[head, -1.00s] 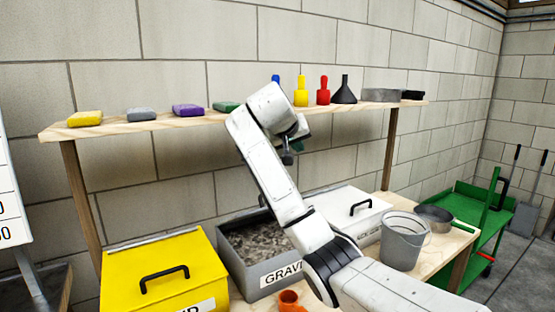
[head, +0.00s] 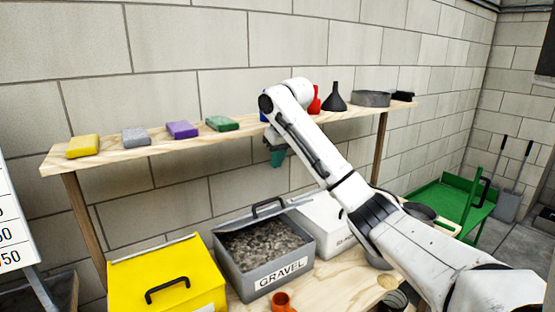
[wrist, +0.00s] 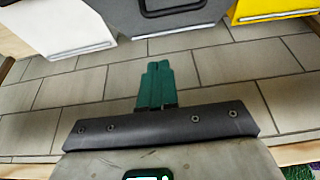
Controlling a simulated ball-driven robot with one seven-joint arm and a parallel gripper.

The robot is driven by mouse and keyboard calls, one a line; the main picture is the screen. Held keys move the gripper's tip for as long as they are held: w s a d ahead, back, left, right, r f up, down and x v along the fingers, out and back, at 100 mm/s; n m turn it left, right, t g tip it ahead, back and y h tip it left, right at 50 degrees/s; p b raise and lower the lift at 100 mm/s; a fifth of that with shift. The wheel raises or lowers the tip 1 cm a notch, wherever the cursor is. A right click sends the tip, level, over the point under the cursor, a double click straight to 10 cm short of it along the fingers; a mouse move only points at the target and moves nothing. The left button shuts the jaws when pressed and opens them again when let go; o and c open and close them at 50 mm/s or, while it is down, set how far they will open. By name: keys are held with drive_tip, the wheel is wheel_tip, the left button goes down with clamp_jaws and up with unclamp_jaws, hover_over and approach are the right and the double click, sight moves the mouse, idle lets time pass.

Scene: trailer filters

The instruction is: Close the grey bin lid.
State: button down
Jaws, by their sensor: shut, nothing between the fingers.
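The grey bin (head: 238,279) labelled GRAVEL stands on the bench between a yellow and a white bin, with gravel showing inside. Its grey lid (head: 289,206) is raised at the back edge, with a dark handle (head: 268,207). The lid also shows at the top of the wrist view (wrist: 180,26). My gripper (head: 277,157) is above and behind the bin, below the shelf and in front of the wall. Its teal fingers (wrist: 157,85) are shut together with nothing between them and appear apart from the lid.
The yellow bin (head: 190,266) is left of the grey bin and the white bin (head: 325,223) right. A shelf (head: 160,143) with sponges (head: 136,137) and funnels (head: 335,98) runs above. An orange cup (head: 281,303) stands in front. My arm partly hides the bench's right side.

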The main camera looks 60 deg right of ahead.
hover_over(276, 199)
drive_tip(key=w+d, duration=0.1)
drive_tip(key=w, duration=0.1)
wheel_tip(276, 199, down, 6)
drive_tip(key=f, duration=0.1)
drive_tip(key=s+f+p, duration=0.1)
drive_tip(key=shift+s+a+f, duration=0.15)
drive_tip(key=shift+a+f, duration=0.05)
drive_tip(key=shift+f, duration=0.15)
drive_tip(key=shift+s+a+f, duration=0.2)
drive_tip(key=shift+s+f, duration=0.05)
drive_tip(key=shift+f, duration=0.5)
drive_tip(key=shift+a+p, duration=0.1)
drive_tip(key=shift+p, duration=0.2)
drive_tip(key=shift+s+a+f+t+p, duration=0.3)
drive_tip(key=shift+s+a+f+t, duration=0.15)
drive_tip(key=shift+s+f, duration=0.3)
drive_tip(key=s+a+f+t+h+b, duration=0.3)
drive_tip(key=s+f+t+b, duration=0.2)
drive_tip(key=f+b, duration=0.3)
drive_tip(key=shift+f+h, duration=0.4)
drive_tip(key=shift+f, duration=0.9)
drive_tip(key=shift+r+t, duration=0.15)
drive_tip(key=shift+t, duration=0.1)
